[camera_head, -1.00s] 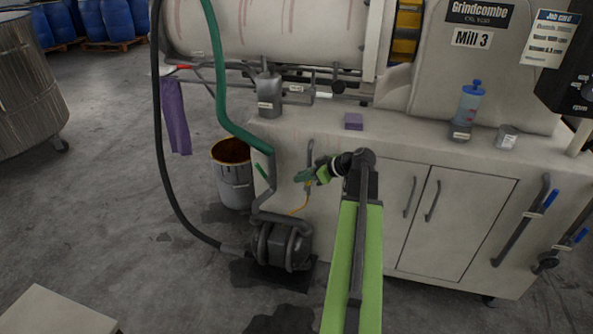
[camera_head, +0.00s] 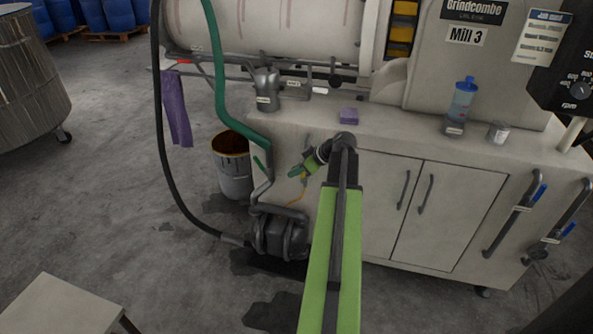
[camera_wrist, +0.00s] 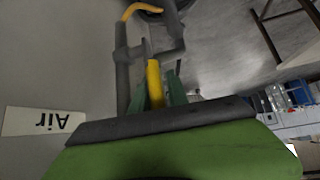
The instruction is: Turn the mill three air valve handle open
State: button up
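The mill three air valve is on the left front of the mill body (camera_head: 380,165) marked "Mill 3". In the wrist view, its yellow handle (camera_wrist: 155,85) stands in front of a dark grey pipe, beside an upside-down "Air" label (camera_wrist: 43,122). My gripper (camera_head: 297,172) is at the valve in the head view. In the wrist view its green fingers (camera_wrist: 156,97) lie on both sides of the yellow handle. Whether they press on it is not clear. The handle's lower end is hidden behind my gripper, and in the head view the gripper largely covers the valve.
A green hose (camera_head: 219,80) and dark pump (camera_head: 280,235) are left of my gripper. A bucket (camera_head: 236,180) stands behind the pump. Blue-handled pipes (camera_head: 520,215) are at right. A pale stool (camera_head: 62,308) is front left.

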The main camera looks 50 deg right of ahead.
jog(key=o, duration=0.4)
jog(key=shift+s, duration=0.1)
jog(key=shift+d, duration=0.1)
jog(key=p+v, duration=1.2)
jog(key=v, duration=0.5)
jog(key=shift+s+r, duration=0.15)
